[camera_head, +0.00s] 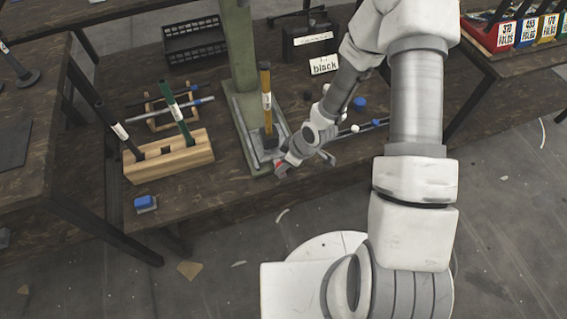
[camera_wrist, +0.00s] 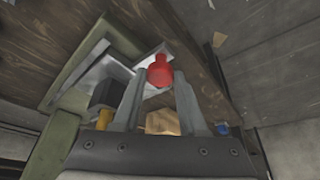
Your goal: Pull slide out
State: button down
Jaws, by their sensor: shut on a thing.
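The rivet press has a green column (camera_head: 239,55) and a green base with a grey metal slide (camera_head: 268,151) at its front. A red knob (camera_head: 279,167) sits at the slide's front end; it also shows in the wrist view (camera_wrist: 160,69). My gripper (camera_head: 284,169) is at the front edge of the press, shut on the red knob. In the wrist view the knob is between the two fingertips (camera_wrist: 159,84). A tool with a yellow handle (camera_head: 266,90) stands upright with its dark block over the slide.
A wooden block (camera_head: 170,157) holds a dark and a green-handled tool to the left. A blue stamp-like piece (camera_head: 146,202) lies near the table's front left edge. A "black" sign (camera_head: 324,65) and small coloured knobs are to the right. Open floor lies in front of the table.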

jog(key=shift+s+d, duration=0.1)
jog(key=shift+s, duration=0.2)
jog(key=c, duration=0.7)
grip_release()
jog(key=shift+o, duration=1.3)
jog(key=p+v, duration=0.7)
jog(key=v, duration=1)
jog(key=shift+w+r+p, duration=0.2)
jog(key=shift+r+p, duration=0.05)
jog(key=shift+p, duration=0.15)
